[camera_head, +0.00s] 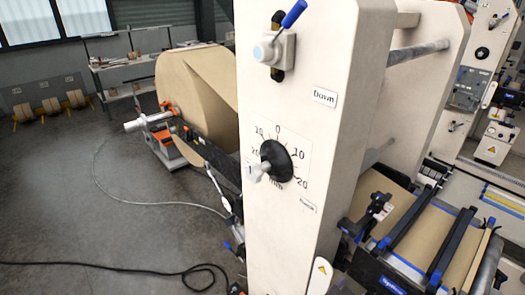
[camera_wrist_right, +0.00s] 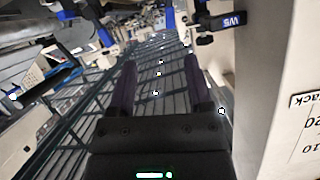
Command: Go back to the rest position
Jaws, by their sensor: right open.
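My right gripper (camera_wrist_right: 159,66) shows in the right wrist view, with its two dark fingers apart and nothing between them. A pale machine panel (camera_wrist_right: 275,60) stands to the right of the fingers, apart from them, with part of an upside-down printed scale at its edge. In the head view, neither gripper shows. The tall pale machine column (camera_head: 305,235) fills the middle, with a black dial (camera_head: 277,161) on a numbered scale and a blue-handled lever switch (camera_head: 280,40) above it.
A large kraft paper roll (camera_head: 190,85) stands behind the column on the left. A black cable (camera_head: 120,266) lies on the open grey floor (camera_head: 60,200). A roller table with brown web (camera_head: 420,235) is at the right. Dark railings (camera_wrist_right: 75,110) show behind the fingers.

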